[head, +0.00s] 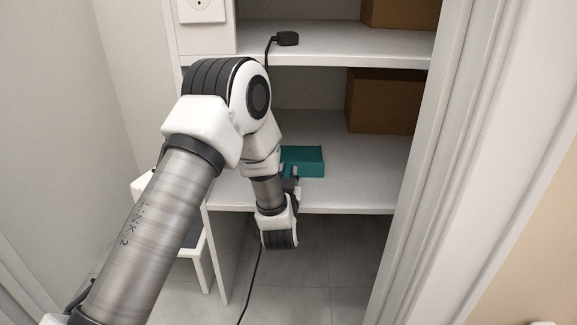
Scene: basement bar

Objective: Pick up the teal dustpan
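The teal dustpan (306,162) lies on the lower white shelf, near the middle of its front part. Its left side is hidden behind my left arm. My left arm comes in from the lower left, bends at the elbow and hangs down in front of the shelf. My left gripper (293,182) is at the dustpan's lower left, close to it in the picture. It is small and mostly hidden by my wrist, so I cannot tell whether its fingers are open or shut, or whether they touch the dustpan. My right gripper is not in view.
A brown box (384,100) stands behind and right of the dustpan. Another box (400,12) and a black plug-like item (287,38) are on the upper shelf (345,48). A white door frame (425,150) bounds the right. A white stool-like piece (195,262) stands at left.

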